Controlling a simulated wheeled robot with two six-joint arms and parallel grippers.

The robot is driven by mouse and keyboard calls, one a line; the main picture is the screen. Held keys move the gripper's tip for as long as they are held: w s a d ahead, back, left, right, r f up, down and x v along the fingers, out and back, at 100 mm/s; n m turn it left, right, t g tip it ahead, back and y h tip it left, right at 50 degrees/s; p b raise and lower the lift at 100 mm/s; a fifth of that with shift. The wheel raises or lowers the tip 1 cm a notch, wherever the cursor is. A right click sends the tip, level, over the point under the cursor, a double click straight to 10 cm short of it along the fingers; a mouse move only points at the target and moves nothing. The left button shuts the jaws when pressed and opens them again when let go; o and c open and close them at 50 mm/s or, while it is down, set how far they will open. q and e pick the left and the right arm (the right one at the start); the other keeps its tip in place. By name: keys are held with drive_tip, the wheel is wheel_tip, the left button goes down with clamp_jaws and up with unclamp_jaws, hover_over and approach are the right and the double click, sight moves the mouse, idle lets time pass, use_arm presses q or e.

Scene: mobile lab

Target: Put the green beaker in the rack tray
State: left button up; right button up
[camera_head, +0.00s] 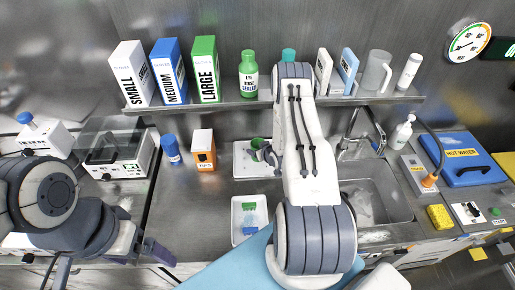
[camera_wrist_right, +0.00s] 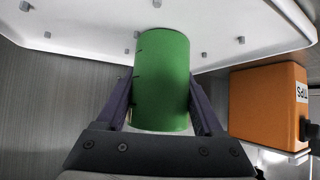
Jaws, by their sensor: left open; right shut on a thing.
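The green beaker (camera_head: 257,143) is in the grip of my right gripper (camera_head: 268,153), which is mostly hidden by my arm in the head view. In the right wrist view the beaker (camera_wrist_right: 162,80) sits between the two fingers of the right gripper (camera_wrist_right: 160,108). The rack tray (camera_head: 242,162) is a white panel on the counter; its short grey pegs show in the right wrist view (camera_wrist_right: 225,28). The beaker overlaps the tray in both views; whether they touch is unclear. My left gripper (camera_head: 158,252) is open and empty at the counter's front left.
An orange box (camera_head: 204,152) and a blue bottle (camera_head: 171,148) stand left of the rack tray. A white bin (camera_head: 235,228) with green and blue pieces lies in front. A shelf (camera_head: 270,103) with boxes and bottles runs above. A sink (camera_head: 400,212) is at right.

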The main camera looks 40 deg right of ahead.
drive_tip(key=shift+f, duration=0.15)
drive_tip(key=o, duration=1.3)
drive_tip(key=shift+o, duration=0.2)
drive_tip(key=b+v, duration=0.2)
drive_tip(key=v, duration=1)
drive_tip(key=shift+w, duration=0.1)
